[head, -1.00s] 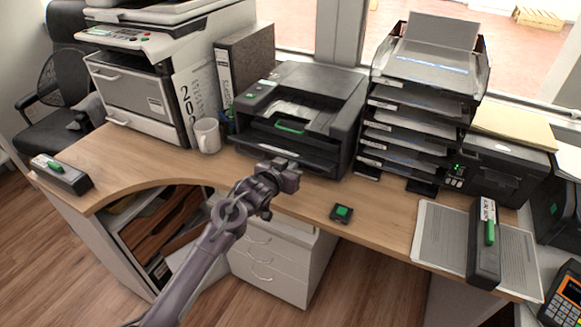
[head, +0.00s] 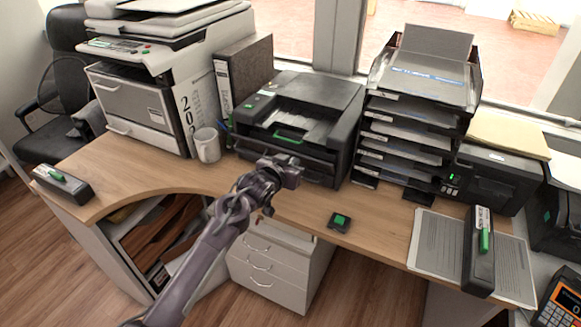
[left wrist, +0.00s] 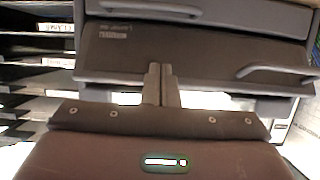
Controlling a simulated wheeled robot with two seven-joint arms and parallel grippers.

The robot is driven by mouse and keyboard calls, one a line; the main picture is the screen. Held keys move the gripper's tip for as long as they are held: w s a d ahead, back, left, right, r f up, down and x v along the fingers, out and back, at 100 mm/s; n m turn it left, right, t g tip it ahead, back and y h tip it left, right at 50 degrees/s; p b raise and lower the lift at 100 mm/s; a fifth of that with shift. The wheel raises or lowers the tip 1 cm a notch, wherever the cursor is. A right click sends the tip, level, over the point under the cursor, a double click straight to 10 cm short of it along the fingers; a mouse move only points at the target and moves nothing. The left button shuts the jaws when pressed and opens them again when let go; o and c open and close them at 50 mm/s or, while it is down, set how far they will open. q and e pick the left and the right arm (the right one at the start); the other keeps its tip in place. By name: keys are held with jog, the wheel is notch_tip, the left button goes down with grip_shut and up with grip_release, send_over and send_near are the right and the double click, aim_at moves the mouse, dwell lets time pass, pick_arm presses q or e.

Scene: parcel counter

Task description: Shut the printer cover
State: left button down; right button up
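The black printer (head: 347,96) stands at the back middle of the desk. Its front is open, showing white paper and a green handle (head: 289,138) inside. A dark front panel, which looks like the cover (head: 250,147), hangs low and sticks out at the front. In the left wrist view a dark panel with a small label (left wrist: 205,62) fills the space ahead of my fingers. My left gripper (head: 295,166) is at the printer's front; in the wrist view its fingers (left wrist: 161,80) are together with nothing between them. I cannot tell whether they touch the panel. My right gripper is out of view.
A white mug (head: 207,146) and a binder (head: 243,75) stand left of the printer, a letter tray stack (head: 410,130) right of it. A small black box with a green button (head: 340,221) lies in front.

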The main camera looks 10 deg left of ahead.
pick_arm(q)
jog(key=shift+w+r, duration=0.15)
jog(key=shift+w+d+r, duration=0.3)
jog(key=shift+w+r, duration=0.3)
jog(key=shift+w, duration=0.1)
jog(key=shift+w+d+r, duration=0.15)
jog(key=shift+w, duration=0.25)
jog(key=shift+w+d+r, duration=0.1)
jog(key=shift+w+d, duration=0.05)
jog(key=shift+w, duration=0.25)
